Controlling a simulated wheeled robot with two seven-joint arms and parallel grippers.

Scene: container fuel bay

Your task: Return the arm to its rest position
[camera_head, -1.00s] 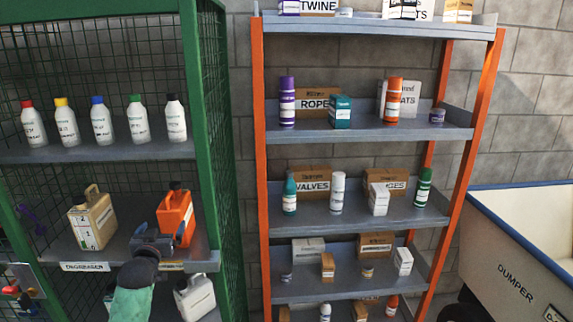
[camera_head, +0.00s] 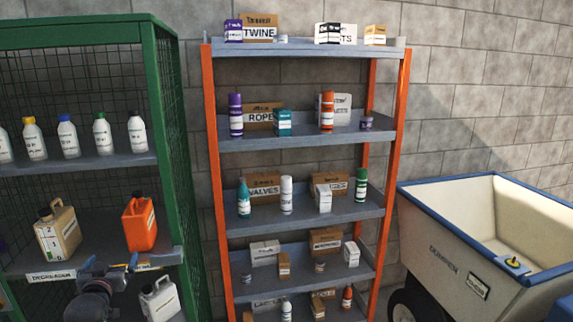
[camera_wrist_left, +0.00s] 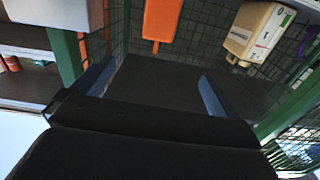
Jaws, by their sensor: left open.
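My left gripper (camera_head: 110,266) is at the lower left of the head view, in front of the green cage shelf's edge. Its jaws are open with nothing between them. In the left wrist view the two blue-grey fingers (camera_wrist_left: 156,88) stand wide apart over a dark shelf surface. The orange canister (camera_head: 140,222) stands on the shelf behind the gripper, apart from it; it also shows at the top of the left wrist view (camera_wrist_left: 161,20). My right gripper is not in view.
The beige canister (camera_head: 58,232) stands on the same shelf, left of the orange one. A white canister (camera_head: 160,300) is below. The green cage post (camera_head: 165,160) is close on the gripper's right. An orange-framed rack (camera_head: 297,225) and a dumper cart (camera_head: 480,240) stand further right.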

